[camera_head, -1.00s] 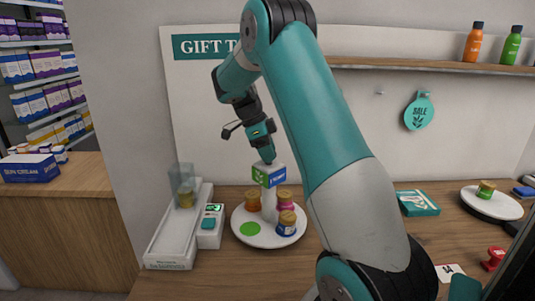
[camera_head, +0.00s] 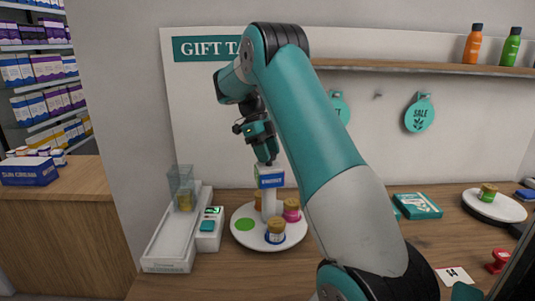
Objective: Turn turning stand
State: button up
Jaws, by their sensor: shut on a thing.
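The turning stand is a round white plate (camera_head: 258,242) with a central white post (camera_head: 269,203) and a box-shaped head (camera_head: 269,178) with a blue face towards me. A green round patch (camera_head: 244,224) shows at the plate's left. My gripper (camera_head: 267,163) points down at the top of the head and is shut on it; its fingertips are small and hard to make out.
A white tray (camera_head: 165,265) with a clear box (camera_head: 181,188) and a small device (camera_head: 209,228) stand close left of the plate. At right are a teal box (camera_head: 418,206), another round white stand (camera_head: 494,206) and a red stamp (camera_head: 498,261). A shelf (camera_head: 430,67) runs above.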

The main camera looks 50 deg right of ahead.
jog(key=shift+m+y, duration=0.3)
jog(key=shift+m, duration=1)
jog(key=o, duration=1.3)
jog(key=shift+d, duration=0.1)
